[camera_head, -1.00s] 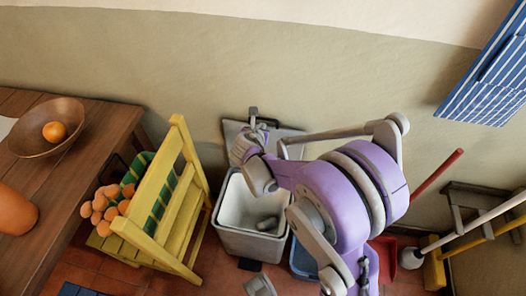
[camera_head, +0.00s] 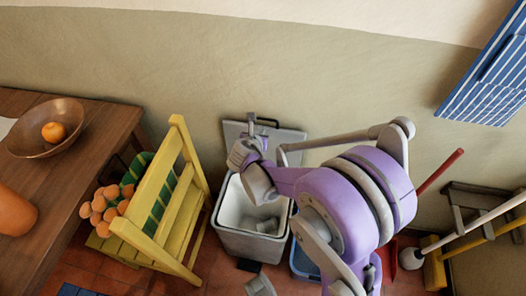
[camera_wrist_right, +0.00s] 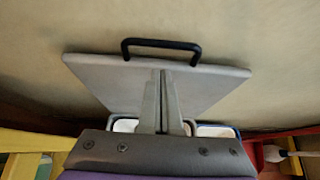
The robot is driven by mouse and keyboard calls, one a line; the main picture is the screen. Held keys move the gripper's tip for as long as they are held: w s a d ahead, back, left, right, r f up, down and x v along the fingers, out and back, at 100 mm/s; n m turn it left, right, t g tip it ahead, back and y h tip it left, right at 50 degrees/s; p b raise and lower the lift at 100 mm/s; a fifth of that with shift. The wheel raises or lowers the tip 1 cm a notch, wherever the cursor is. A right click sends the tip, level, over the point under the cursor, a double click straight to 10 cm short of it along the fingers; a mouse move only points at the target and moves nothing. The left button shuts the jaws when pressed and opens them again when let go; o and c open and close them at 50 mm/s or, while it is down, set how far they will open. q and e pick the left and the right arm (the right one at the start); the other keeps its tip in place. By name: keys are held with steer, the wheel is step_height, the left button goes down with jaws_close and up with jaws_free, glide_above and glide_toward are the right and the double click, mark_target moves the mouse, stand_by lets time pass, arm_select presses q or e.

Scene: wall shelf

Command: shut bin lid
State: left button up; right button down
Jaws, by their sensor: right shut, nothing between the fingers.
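The bin (camera_head: 252,243) is a grey box with a pale inside, standing on the floor by the wall; some grey object lies inside it. Its grey lid (camera_head: 292,139) is open, raised at the back near the wall. The lid's dark handle (camera_wrist_right: 160,43) shows on its top edge in the right wrist view. My right gripper (camera_head: 251,117) is shut and empty, in front of the lid in the head view. In the wrist view its fingertips (camera_wrist_right: 162,74) overlap the lid just below the handle; I cannot tell whether they touch it.
A blue container (camera_head: 303,265) is right of the bin. A red-handled tool (camera_head: 440,170) and a small rack (camera_head: 470,205) stand farther right.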

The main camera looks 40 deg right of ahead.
steer(key=s+a+r+p, duration=0.2)
steer(key=a+r+p, duration=0.1)
steer(key=r+p, duration=0.4)
step_height(320, 180, up, 3)
steer(key=shift+s+f, duration=0.1)
steer(key=shift+s, duration=0.15)
stand_by(1.0)
steer(key=shift+a, duration=0.1)
stand_by(2.3)
